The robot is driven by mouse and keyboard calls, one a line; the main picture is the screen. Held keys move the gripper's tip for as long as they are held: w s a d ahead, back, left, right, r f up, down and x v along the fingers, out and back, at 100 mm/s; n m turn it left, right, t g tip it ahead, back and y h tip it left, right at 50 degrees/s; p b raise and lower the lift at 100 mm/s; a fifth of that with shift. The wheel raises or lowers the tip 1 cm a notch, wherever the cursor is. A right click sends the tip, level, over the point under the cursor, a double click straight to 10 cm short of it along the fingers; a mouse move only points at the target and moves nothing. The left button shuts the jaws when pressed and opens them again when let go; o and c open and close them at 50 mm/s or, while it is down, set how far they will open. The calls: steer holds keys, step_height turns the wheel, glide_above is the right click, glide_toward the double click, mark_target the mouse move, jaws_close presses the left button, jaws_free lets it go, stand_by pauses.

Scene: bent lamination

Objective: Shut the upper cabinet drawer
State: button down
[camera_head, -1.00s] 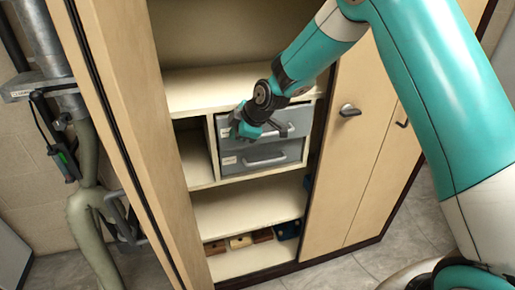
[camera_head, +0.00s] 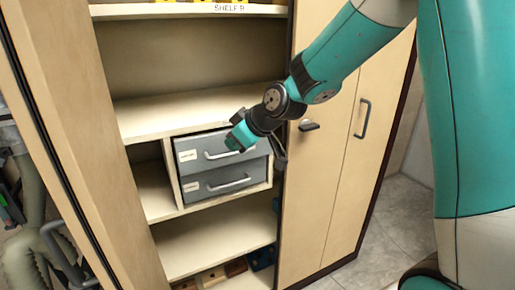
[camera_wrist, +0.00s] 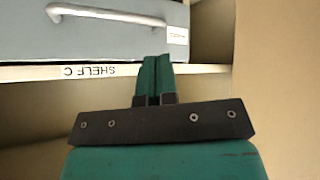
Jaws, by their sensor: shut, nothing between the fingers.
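The upper drawer (camera_head: 192,157) is a grey drawer with a bar handle and a white label, in the open cabinet. Its front looks nearly level with the lower drawer (camera_head: 205,195); I cannot tell whether a small gap is left. My gripper (camera_head: 238,138) is shut and empty, in front of the upper drawer's top right part, hiding some of it. In the wrist view, which is upside down, the shut fingertips (camera_wrist: 155,62) overlap the shelf edge marked SHELF C, beside the drawer front (camera_wrist: 120,40). Whether they touch anything is unclear.
The shelf edge (camera_head: 150,133) runs just above the drawers. A cabinet door (camera_head: 325,175) with a handle stands right of them, close to my arm. An open door panel (camera_head: 75,130) stands at the left. Boxes (camera_head: 212,277) sit on the lower shelf.

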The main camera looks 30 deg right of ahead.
steer(key=s+d+f+m+t+h+b, duration=0.3)
steer(key=d+m, duration=0.4)
steer(key=m, duration=0.6)
steer(key=m+t+h+p, duration=0.2)
steer(key=m+t, duration=0.1)
steer(key=m, duration=1)
glide_toward(264, 141)
steer(key=p+x, duration=0.2)
steer(key=x, duration=0.5)
steer(key=shift+w, duration=0.1)
